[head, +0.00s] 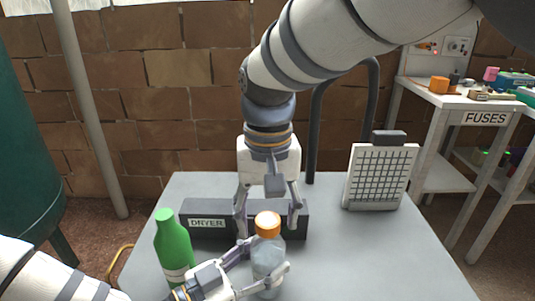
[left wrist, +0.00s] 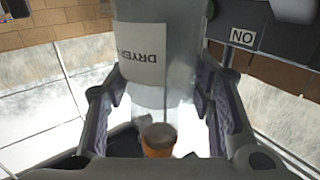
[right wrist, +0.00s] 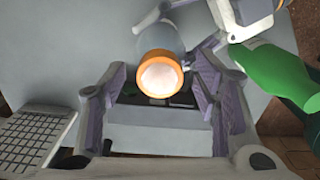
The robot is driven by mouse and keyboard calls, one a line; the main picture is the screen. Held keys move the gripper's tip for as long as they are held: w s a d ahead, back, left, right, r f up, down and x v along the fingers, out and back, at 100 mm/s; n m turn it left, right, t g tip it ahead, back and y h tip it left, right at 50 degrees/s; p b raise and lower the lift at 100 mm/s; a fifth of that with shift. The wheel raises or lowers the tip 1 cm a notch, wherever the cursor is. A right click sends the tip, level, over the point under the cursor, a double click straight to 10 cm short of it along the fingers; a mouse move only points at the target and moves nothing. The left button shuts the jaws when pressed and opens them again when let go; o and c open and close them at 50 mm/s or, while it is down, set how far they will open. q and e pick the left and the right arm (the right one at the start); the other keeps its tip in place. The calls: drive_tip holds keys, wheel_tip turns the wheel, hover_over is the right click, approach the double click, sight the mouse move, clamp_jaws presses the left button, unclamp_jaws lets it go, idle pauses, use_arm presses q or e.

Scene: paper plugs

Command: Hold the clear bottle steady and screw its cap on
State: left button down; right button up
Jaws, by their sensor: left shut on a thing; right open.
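The clear bottle (head: 268,260) stands upright near the table's front. Its orange cap (head: 267,223) sits at its top; I cannot tell how tightly it is threaded. My left gripper (head: 263,268) is shut on the bottle's body from the left. In the left wrist view the bottle (left wrist: 160,75) appears between the fingers, with the cap (left wrist: 158,143) near the bottom. My right gripper (head: 267,212) points down from above and is open. In the right wrist view the cap (right wrist: 160,74) lies between its spread fingers, with a gap to each side.
A green bottle (head: 174,246) stands left of the clear bottle, close to my left arm. A white gridded panel (head: 379,178) stands at the table's right rear. The table (head: 400,265) is clear at front right.

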use_arm(q)
drive_tip(key=c, duration=0.6)
unclamp_jaws()
drive_tip(key=shift+c, duration=0.2)
use_arm(e)
wheel_tip(320, 180, up, 12)
use_arm(q)
drive_tip(key=v, duration=1.2)
